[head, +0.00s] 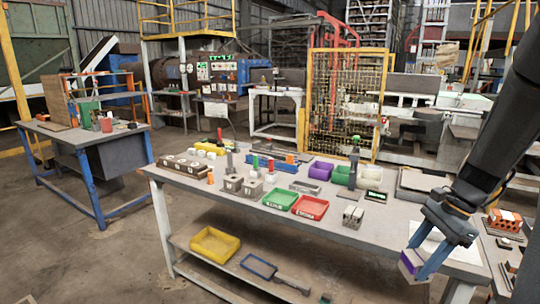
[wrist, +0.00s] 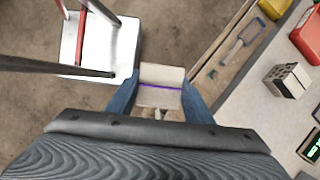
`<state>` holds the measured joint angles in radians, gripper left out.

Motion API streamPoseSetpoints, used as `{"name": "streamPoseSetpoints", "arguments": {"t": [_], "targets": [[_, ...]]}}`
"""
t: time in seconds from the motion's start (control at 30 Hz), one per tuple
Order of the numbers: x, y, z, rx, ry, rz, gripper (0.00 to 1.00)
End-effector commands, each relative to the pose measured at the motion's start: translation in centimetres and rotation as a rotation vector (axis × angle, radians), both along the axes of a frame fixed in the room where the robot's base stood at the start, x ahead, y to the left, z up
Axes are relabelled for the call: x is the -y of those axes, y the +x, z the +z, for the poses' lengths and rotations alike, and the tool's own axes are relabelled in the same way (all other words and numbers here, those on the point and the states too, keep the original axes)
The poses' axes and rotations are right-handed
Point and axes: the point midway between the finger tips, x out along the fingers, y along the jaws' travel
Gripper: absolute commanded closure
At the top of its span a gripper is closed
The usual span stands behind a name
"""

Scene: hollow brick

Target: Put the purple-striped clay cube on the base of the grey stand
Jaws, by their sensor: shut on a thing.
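The purple-striped clay cube (head: 409,262) is between the blue fingers of my gripper (head: 418,262), beside the table's front right edge in the head view. In the wrist view the pale cube (wrist: 160,76) shows its thin purple stripe, with a finger (wrist: 158,98) on each side. My gripper is shut on it.
The table (head: 330,240) holds a green tray (head: 280,199), a red tray (head: 310,208), a grey block with holes (head: 353,216) and a display (head: 375,196). A yellow tray (head: 214,244) sits on the lower shelf. The front right tabletop is fairly clear.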

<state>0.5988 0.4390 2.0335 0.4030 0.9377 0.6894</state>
Motion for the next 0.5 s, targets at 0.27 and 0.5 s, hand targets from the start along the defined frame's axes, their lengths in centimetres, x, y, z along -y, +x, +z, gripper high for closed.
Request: {"name": "streamPoseSetpoints", "arguments": {"t": [0.27, 0.5], "targets": [[-6.6, 5.2, -4.1, -0.003, 0.002, 0.588, 0.79], [-13.1, 8.5, -8.0, -0.003, 0.003, 1.109, 0.79]]}}
